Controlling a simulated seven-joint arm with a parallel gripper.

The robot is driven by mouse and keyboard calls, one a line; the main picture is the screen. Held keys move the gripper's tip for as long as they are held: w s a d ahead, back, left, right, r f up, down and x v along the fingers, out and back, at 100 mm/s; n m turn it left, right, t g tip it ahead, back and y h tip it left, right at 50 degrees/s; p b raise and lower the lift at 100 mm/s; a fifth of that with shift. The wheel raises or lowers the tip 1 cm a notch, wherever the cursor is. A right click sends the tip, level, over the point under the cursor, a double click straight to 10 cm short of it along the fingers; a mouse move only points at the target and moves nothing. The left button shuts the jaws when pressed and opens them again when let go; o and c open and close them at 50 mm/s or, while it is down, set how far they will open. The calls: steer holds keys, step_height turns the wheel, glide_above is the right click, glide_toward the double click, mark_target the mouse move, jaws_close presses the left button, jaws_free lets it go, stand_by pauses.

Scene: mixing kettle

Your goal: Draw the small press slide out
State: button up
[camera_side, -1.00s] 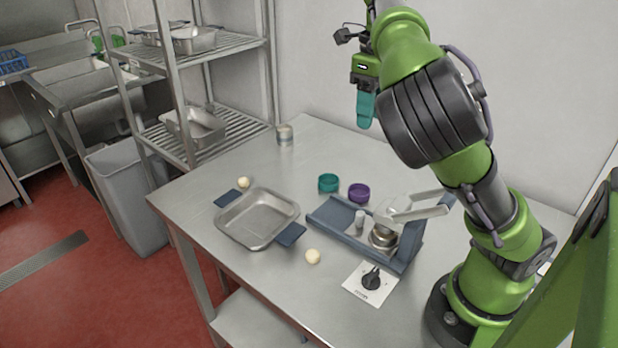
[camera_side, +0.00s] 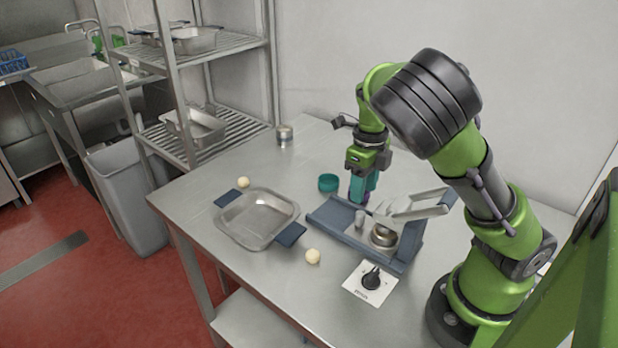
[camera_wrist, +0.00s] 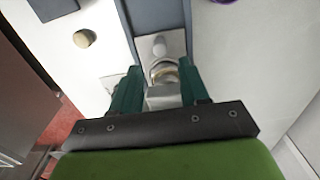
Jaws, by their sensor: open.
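The press (camera_side: 330,217) is a blue-grey base lying on the steel table, with light metal lever arms (camera_side: 422,206) and a round metal cup (camera_side: 383,237). A small metal post (camera_side: 360,220), which looks like part of the slide, stands left of the cup. In the wrist view a metal plate with a knob (camera_wrist: 159,47) sits in the blue-grey channel (camera_wrist: 157,14). My gripper (camera_side: 359,200) points down above the press, behind the post. Its open teal fingers (camera_wrist: 160,88) show on either side of metal press parts in the wrist view; contact cannot be told.
A square pan (camera_side: 240,232) with blue handles stands left of the press. A pale ball (camera_side: 313,256) and a dial plate (camera_side: 358,289) lie in front. A teal cup (camera_side: 328,182) is behind. A purple cup (camera_wrist: 222,1) shows at the wrist view's edge.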

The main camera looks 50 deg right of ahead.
mark_target(361, 212)
steer(key=shift+f, duration=4.05)
steer(key=shift+f, duration=0.1)
steer(key=c, duration=0.7)
steer(key=w, duration=1)
steer(key=o, duration=0.8)
steer(key=shift+c, duration=0.2)
step_height(361, 212, up, 14)
steer(key=shift+s, duration=0.1)
